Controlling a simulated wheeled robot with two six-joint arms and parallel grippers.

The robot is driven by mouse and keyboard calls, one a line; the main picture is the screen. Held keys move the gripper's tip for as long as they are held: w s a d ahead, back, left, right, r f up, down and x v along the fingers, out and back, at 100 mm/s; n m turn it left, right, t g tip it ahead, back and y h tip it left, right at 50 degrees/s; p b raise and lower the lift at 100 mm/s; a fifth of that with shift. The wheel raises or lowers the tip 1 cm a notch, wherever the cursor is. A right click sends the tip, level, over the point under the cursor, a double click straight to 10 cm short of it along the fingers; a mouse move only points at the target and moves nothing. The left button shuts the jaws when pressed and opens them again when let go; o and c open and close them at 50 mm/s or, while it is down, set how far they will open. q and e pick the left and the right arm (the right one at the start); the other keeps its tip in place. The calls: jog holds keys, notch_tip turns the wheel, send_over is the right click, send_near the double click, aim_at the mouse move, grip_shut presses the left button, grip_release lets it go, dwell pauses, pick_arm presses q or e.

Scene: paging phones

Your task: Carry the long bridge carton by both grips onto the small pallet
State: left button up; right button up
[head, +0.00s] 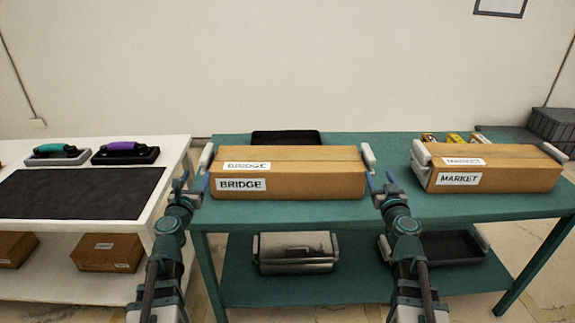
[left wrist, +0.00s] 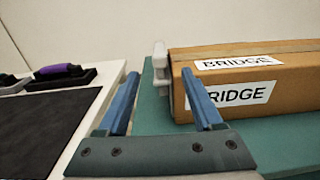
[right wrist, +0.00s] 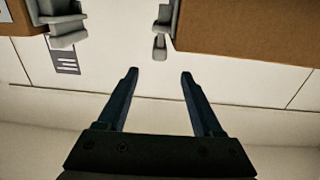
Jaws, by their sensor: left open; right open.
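The long bridge carton (head: 300,184), brown with two white BRIDGE labels, sits on the green table. It has a pale grip at its left end (head: 206,158) and another at its right end (head: 368,157). My left gripper (head: 190,184) is open and empty beside the left end. In the left wrist view the left grip (left wrist: 161,66) appears ahead, between the fingers (left wrist: 160,82) but apart from them. My right gripper (head: 381,182) is open and empty beside the right end; its fingers (right wrist: 158,74) hold nothing. A dark flat slab (head: 286,137) behind the carton may be the small pallet; its front is hidden.
A MARKET carton (head: 510,177) with similar grips sits at the right. Small colourful items (head: 453,139) stand behind it. The white table (head: 170,158) at left bears a dark mat (head: 80,192) and two handled blocks. A metal case (head: 296,254) and black tray (head: 445,248) are on the lower shelf.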

aim_at(207, 151)
pick_arm(q)
jog(key=shift+w, duration=0.4)
pick_arm(e)
jog(key=shift+w, duration=0.4)
pick_arm(q)
jog(key=w, duration=1.3)
jog(key=shift+w, duration=0.4)
pick_arm(e)
jog(key=w, duration=1.3)
jog(key=shift+w, duration=0.4)
pick_arm(q)
grip_shut()
pick_arm(e)
grip_shut()
